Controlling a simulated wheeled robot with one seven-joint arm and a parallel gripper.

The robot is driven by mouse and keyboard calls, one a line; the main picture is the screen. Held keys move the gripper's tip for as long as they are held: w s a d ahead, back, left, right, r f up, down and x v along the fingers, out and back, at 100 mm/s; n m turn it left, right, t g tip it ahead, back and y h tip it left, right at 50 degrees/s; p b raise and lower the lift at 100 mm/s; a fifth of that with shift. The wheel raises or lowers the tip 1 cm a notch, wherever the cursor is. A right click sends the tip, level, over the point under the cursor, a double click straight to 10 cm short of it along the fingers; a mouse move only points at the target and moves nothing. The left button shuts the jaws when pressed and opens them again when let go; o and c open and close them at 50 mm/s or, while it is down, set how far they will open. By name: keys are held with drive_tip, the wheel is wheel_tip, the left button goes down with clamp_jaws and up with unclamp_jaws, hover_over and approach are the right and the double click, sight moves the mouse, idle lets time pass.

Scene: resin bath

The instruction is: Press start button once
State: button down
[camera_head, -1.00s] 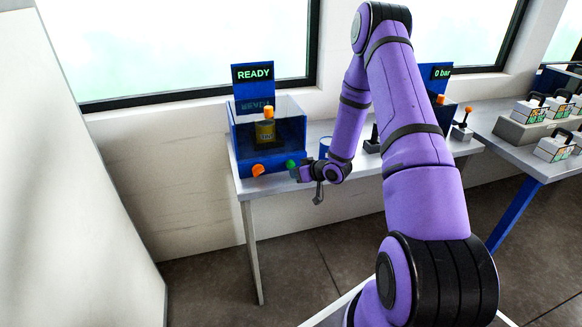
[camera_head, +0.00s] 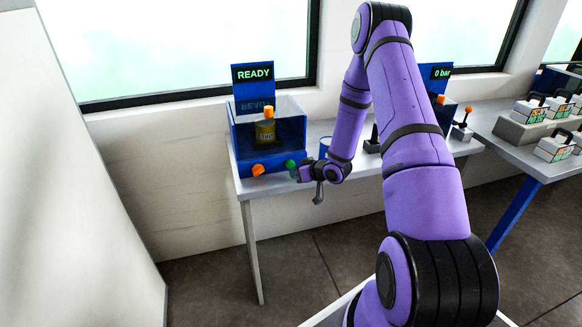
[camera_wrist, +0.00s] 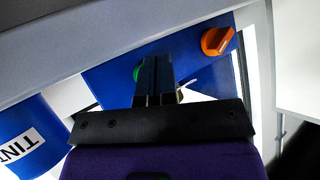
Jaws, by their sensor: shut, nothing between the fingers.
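The green start button (camera_head: 291,163) is on the front of the blue resin bath (camera_head: 276,165), right of an orange knob (camera_head: 258,170). The bath's display (camera_head: 253,74) reads READY. My gripper (camera_head: 301,172) is shut and empty, with its tips right by the green button. In the wrist view the shut fingers (camera_wrist: 156,66) point at the blue panel, and only a sliver of the green button (camera_wrist: 137,73) shows beside them. The fingers hide the rest, so I cannot tell if they touch it. The orange knob (camera_wrist: 216,41) is to the right there.
A yellow container (camera_head: 264,133) with an orange top is inside the bath. A blue cylinder labelled TINT (camera_wrist: 22,140) stands close to the gripper. A unit reading 0 bar (camera_head: 441,73) and a lever (camera_head: 465,122) are to the right. A white wall panel (camera_head: 85,180) is at left.

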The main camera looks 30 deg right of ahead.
drive_tip(key=shift+w+d, duration=0.3)
drive_tip(key=shift+w, duration=0.6)
idle(1.2)
drive_tip(key=shift+s+a, duration=0.25)
drive_tip(key=shift+s, duration=0.6)
drive_tip(key=shift+s+a, duration=0.25)
drive_tip(key=shift+s, duration=0.55)
drive_tip(key=shift+s+a, duration=0.2)
drive_tip(key=shift+s, duration=0.65)
drive_tip(key=shift+s+a, duration=0.25)
drive_tip(key=shift+s, duration=0.55)
drive_tip(key=shift+r, duration=0.1)
